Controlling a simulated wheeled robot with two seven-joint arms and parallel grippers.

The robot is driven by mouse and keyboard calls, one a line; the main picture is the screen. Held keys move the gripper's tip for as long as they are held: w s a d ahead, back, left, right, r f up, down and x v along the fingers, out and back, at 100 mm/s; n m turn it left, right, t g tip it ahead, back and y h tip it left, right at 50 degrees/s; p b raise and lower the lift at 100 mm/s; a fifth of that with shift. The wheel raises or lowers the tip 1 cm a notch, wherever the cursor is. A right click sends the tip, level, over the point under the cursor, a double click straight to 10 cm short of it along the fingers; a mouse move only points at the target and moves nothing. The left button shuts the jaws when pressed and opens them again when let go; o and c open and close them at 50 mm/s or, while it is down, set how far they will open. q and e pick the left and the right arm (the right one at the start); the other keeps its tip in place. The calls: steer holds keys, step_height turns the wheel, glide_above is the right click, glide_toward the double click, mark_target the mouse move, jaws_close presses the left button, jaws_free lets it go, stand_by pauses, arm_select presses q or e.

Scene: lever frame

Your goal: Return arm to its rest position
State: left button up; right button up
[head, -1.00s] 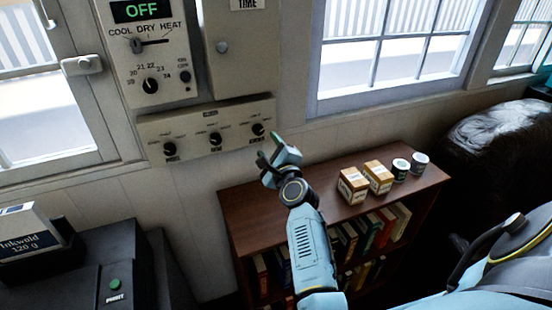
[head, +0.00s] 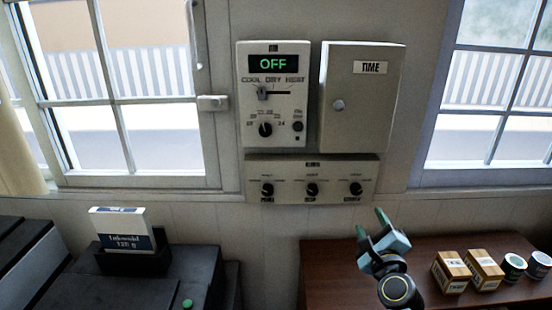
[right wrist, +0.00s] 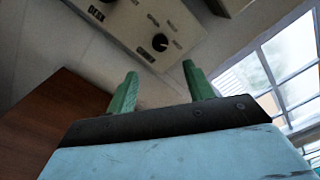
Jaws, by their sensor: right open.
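My right gripper (head: 372,228) is open and empty, raised in front of the wooden shelf top at the lower right of the head view. In the right wrist view its two green fingers (right wrist: 160,85) stand apart with nothing between them. A panel with several black knobs (head: 312,180) is on the wall above and left of it; the panel also shows in the right wrist view (right wrist: 135,30). The gripper appears apart from the panel. My left gripper is not in view.
A control unit (head: 274,95) reading OFF and a box marked TIME (head: 361,100) hang above the panel. Two cartons (head: 467,271) and two cans (head: 526,267) stand on the brown shelf (head: 325,275). A dark machine (head: 140,288) with a paper box (head: 122,228) stands at lower left.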

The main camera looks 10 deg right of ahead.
steer(key=s+a+f+n+g+y, duration=0.6)
steer(key=s+a+f+n, duration=0.3)
steer(key=n, duration=0.8)
steer(key=s+a+f+n+g+h, duration=0.15)
steer(key=s+n+g, duration=0.35)
steer(key=s, duration=0.6)
steer(key=s+a+f+n+g, duration=0.3)
steer(key=s+n, duration=0.5)
steer(key=s, duration=0.3)
step_height(320, 180, down, 29)
steer(key=g+b, duration=0.1)
steer(key=b, duration=0.6)
steer(key=s+d+f+b, duration=0.1)
steer(key=s+f+b, duration=0.2)
steer(key=s+f, duration=0.5)
steer(key=s+d+f+g+b, duration=0.1)
steer(key=s+f+b, duration=0.2)
steer(key=s+f, duration=0.6)
step_height(320, 180, down, 7)
steer(key=shift+s+d+f+g, duration=0.1)
steer(key=shift+s+d+g, duration=0.1)
steer(key=shift+d+g, duration=0.1)
